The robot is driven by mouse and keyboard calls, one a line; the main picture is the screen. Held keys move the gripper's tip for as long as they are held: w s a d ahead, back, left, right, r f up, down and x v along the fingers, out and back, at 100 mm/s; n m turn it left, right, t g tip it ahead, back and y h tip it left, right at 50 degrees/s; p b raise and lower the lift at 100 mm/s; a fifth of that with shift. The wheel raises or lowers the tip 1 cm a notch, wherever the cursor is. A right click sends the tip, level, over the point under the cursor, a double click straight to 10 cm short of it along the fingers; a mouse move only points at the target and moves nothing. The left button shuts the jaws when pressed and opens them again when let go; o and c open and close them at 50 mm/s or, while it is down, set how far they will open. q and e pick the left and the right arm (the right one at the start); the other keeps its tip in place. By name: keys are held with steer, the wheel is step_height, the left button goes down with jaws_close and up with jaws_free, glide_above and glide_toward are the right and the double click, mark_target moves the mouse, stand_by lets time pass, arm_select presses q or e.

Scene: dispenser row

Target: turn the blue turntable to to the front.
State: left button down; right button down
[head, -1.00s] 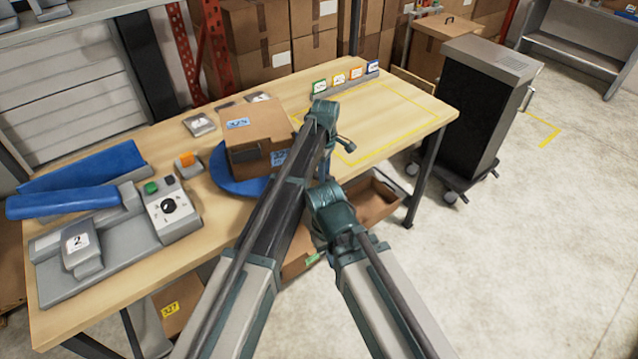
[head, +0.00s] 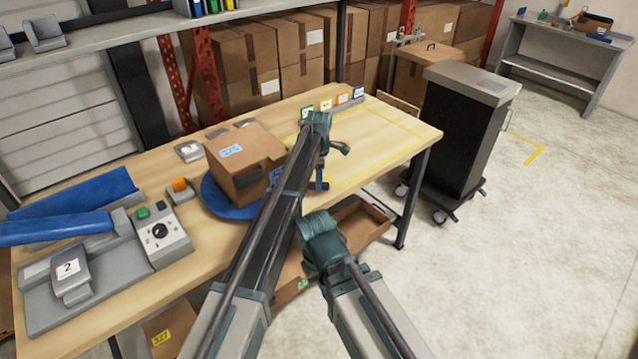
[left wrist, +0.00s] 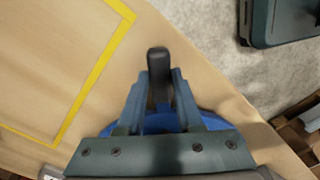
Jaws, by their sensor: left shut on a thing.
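The blue turntable (head: 222,207) lies on the workbench with a cardboard box (head: 242,155) standing on it. The box has a white-blue label on top and a dark opening on a side facing the front right. My left gripper (head: 321,184) points down at the turntable's right side. In the left wrist view its fingers (left wrist: 160,78) are closed around a dark upright handle (left wrist: 158,62), with part of the blue turntable (left wrist: 160,123) showing behind them. In the head view my arm hides the turntable's right part and the handle. My right gripper is not in view.
A grey control box (head: 162,236) with a dial and green button stands left of the turntable, near blue chutes (head: 70,195). Numbered cards (head: 335,101) line the back edge. The yellow-taped area (head: 390,135) at the right is clear. A dark cabinet (head: 460,130) stands beyond the bench.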

arm_select(q)
steer(key=shift+w, duration=0.3)
steer(key=c, duration=0.6)
jaws_free()
steer(key=shift+o, duration=0.2)
steer(key=shift+r, duration=0.1)
steer(key=shift+s+r+p, duration=0.1)
steer(key=shift+r+p, duration=0.3)
steer(key=shift+p, duration=0.15)
step_height(320, 180, up, 13)
steer(key=p, duration=1.2)
steer(key=shift+p, duration=0.4)
steer(key=shift+f, duration=0.1)
